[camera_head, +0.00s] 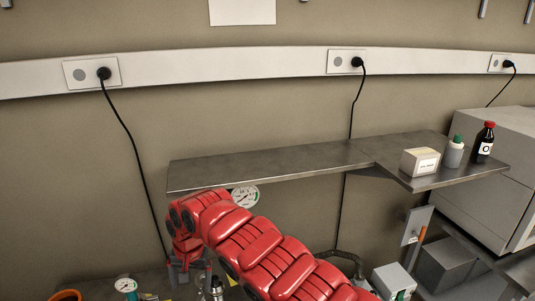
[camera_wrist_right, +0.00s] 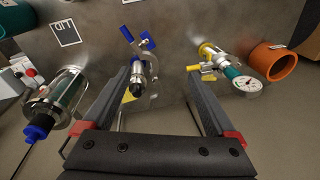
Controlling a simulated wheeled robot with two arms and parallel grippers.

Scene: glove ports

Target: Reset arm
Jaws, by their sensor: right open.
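My red right arm comes in from the lower right in the head view and bends down at its wrist. My right gripper (camera_head: 188,270) points down at the lower left, in front of the wall and below the shelf. In the right wrist view the two dark fingers of this gripper (camera_wrist_right: 164,72) stand wide apart with nothing held between them. A metal valve with a blue handle (camera_wrist_right: 139,75) shows close to the left finger; I cannot tell whether they touch. A yellow-handled valve (camera_wrist_right: 208,62) is beyond the right finger's tip. My left gripper is not in view.
A gauge (camera_wrist_right: 247,87), an orange ring-shaped port (camera_wrist_right: 274,62) and a glass cylinder with a blue cap (camera_wrist_right: 62,100) surround the gripper. The metal shelf (camera_head: 270,164) holds a white box (camera_head: 419,162) and bottles at its right end. Black cables hang along the wall.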

